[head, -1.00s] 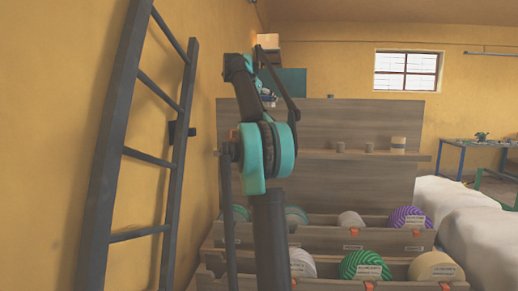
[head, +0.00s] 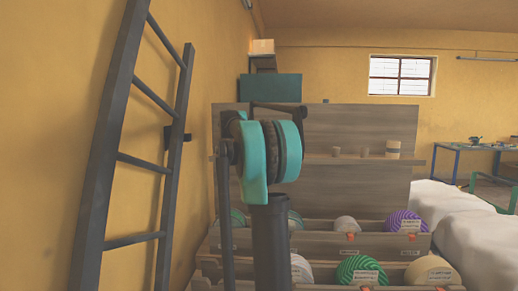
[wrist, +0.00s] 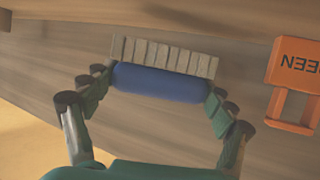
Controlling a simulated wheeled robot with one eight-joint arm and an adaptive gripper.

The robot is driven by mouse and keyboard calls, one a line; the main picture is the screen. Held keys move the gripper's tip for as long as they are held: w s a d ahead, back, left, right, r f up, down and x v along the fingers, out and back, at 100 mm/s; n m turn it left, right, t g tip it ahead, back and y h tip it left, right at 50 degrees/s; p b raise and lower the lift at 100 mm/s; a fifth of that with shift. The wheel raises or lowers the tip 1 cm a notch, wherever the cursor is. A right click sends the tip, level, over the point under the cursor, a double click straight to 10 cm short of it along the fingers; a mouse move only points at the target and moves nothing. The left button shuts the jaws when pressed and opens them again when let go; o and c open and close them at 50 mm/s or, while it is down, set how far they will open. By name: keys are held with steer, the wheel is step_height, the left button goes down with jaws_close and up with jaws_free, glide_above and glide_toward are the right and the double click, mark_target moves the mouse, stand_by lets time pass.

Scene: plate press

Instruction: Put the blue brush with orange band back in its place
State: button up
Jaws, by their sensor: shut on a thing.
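My gripper (wrist: 158,98) shows in the wrist view, with its two dark green fingers closed on the ends of a blue cylindrical piece (wrist: 160,82), which I take for the blue brush. A pale ribbed strip (wrist: 165,55) like bristles runs along its upper edge. No orange band can be seen on it. The brush is in front of a wooden surface; I cannot tell whether it touches it. In the head view my arm hides the gripper and the brush.
An orange tag (wrist: 297,62) with upside-down lettering ending in "EEN" is right of the gripper. In the head view, wooden bins (head: 320,246) hold striped rolls, including a green one (head: 359,270) and a purple one (head: 404,222). A dark ladder (head: 112,130) leans at left.

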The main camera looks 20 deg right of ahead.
steer(key=shift+f, duration=1.7)
steer(key=shift+f, duration=0.1)
steer(key=o, duration=1.1)
steer(key=shift+c, duration=0.2)
steer(key=v, duration=1.2)
